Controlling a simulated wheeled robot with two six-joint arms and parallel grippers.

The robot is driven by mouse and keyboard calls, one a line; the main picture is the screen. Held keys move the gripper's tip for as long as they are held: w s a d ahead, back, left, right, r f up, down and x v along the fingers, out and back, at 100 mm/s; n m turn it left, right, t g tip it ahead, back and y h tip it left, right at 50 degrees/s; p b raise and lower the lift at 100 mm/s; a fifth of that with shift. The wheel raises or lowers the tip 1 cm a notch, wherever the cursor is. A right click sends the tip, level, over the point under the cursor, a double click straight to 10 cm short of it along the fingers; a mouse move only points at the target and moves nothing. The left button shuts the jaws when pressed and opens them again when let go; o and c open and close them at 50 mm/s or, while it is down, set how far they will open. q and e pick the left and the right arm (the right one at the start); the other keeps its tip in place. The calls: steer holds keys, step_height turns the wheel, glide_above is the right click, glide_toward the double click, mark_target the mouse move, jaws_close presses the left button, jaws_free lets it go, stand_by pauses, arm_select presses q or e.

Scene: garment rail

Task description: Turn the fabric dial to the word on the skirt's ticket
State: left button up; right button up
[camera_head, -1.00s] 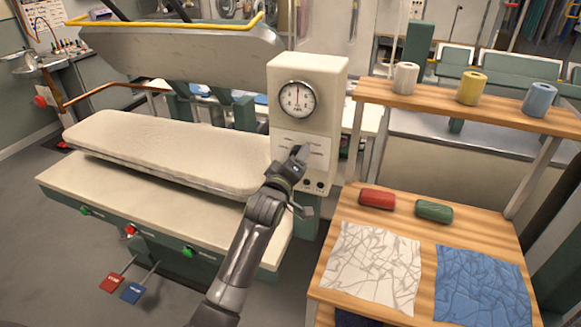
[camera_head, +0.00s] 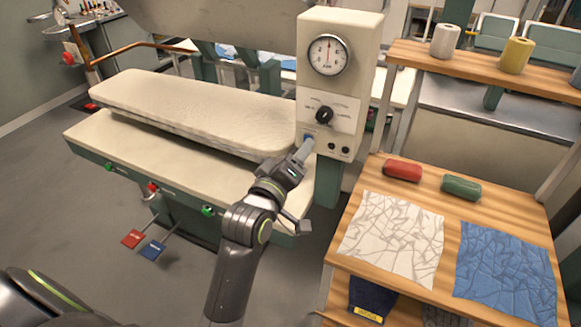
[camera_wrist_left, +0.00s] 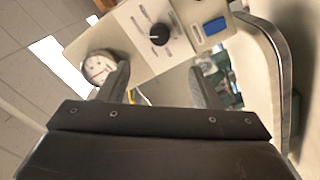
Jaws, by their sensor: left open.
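The fabric dial is a black round knob (camera_head: 324,115) on the cream control box, with small words around it too fine to read. It also shows in the left wrist view (camera_wrist_left: 160,34); I cannot tell which word it points to. My left gripper (camera_head: 304,150) is just below and left of the dial, apart from it. In the left wrist view its two fingers stand apart with nothing between them. A dark blue folded garment (camera_head: 362,295), perhaps the skirt, lies on the lower shelf with a yellow ticket (camera_head: 368,314), its word unreadable. My right gripper is not in view.
A round gauge (camera_head: 328,55) sits above the dial. A blue switch (camera_wrist_left: 214,26) is beside it. The padded press board (camera_head: 200,108) lies left. The wooden table (camera_head: 450,210) at right holds red and green rolls and white and blue cloths.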

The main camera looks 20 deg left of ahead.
arm_select(q)
steer(key=shift+s, duration=1.2)
step_height(320, 180, down, 24)
steer(key=w+a+m+g, duration=0.1)
steer(key=m+g, duration=0.2)
steer(key=g, duration=0.2)
steer(key=s+a+f+m+g, duration=0.15)
steer(key=s+f, duration=0.25)
steer(key=f, duration=0.5)
steer(key=s+a+f+m+g, duration=0.1)
steer(key=s+f+g, duration=0.15)
steer(key=f, duration=0.65)
steer(key=s+a+f+m+g+y, duration=0.1)
steer(key=s+a+f+m+g, duration=0.25)
steer(key=s+f, duration=1.45)
steer(key=s+a+f+g, duration=0.1)
steer(key=s+f+g, duration=0.1)
steer(key=s, duration=0.8)
steer(key=s+a+f+m+g, duration=0.1)
steer(key=s+a+f+g, duration=0.1)
steer(key=s, duration=0.8)
steer(key=shift+s+f+y, duration=0.2)
steer(key=shift+s+y, duration=0.05)
steer(key=shift+y, duration=0.05)
